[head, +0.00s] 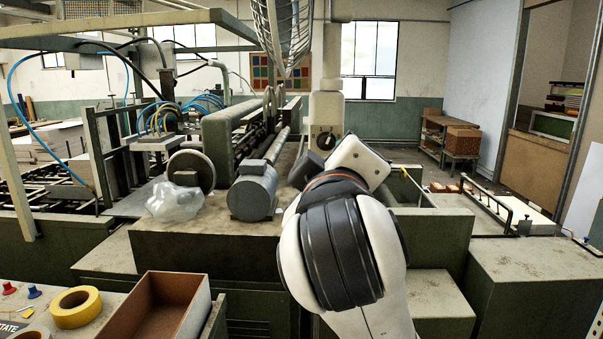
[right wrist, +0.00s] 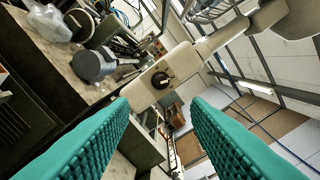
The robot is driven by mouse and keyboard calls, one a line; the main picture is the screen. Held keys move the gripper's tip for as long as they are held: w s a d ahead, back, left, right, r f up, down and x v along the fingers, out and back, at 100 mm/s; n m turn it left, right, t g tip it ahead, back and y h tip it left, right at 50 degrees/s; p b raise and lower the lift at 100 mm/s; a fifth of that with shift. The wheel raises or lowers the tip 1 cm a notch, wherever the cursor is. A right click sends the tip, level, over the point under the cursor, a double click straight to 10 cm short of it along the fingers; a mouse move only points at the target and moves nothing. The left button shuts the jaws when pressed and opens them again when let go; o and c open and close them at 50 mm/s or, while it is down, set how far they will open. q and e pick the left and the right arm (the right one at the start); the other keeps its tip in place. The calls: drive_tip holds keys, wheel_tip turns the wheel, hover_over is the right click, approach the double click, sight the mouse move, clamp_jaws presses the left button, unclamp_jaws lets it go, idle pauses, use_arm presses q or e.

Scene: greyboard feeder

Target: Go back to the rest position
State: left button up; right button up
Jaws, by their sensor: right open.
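My right gripper (right wrist: 160,104) shows in the right wrist view as two green, ribbed fingers. They stand wide apart with nothing between them. Beyond the gap is a pale machine post with a black knob (right wrist: 160,80); the fingers look apart from it. In the head view my white and black right arm rises from the bottom centre and bends away toward the machine, in front of the same knob (head: 326,141). The arm hides its own gripper's fingers there. My left gripper is in neither view.
A grey motor (head: 253,192) and a crumpled clear plastic bag (head: 175,201) lie on the machine top left of my arm. An open cardboard box (head: 196,309) and a yellow tape roll (head: 76,308) are at the lower left. A bare green-grey cabinet top (head: 535,261) is at right.

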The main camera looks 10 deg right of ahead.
drive_tip(key=w+d+f+m+g+y, duration=0.1)
drive_tip(key=d+f+g+y, duration=0.15)
drive_tip(key=f, duration=1.25)
drive_tip(key=d+f+g+y, duration=0.1)
drive_tip(key=f+g, duration=0.3)
drive_tip(key=f, duration=1.1)
drive_tip(key=s+d+f+m+g+y, duration=0.3)
drive_tip(key=s+f+g, duration=0.5)
drive_tip(key=s+f, duration=1.55)
wheel_tip(320, 180, down, 26)
drive_tip(key=m+h, duration=0.1)
drive_tip(key=s+d+f+g, duration=0.2)
drive_tip(key=s+d+f, duration=0.1)
drive_tip(key=s+f, duration=1.3)
drive_tip(key=shift+s+d+f, duration=0.15)
drive_tip(key=shift+s, duration=0.3)
drive_tip(key=shift+h, duration=0.25)
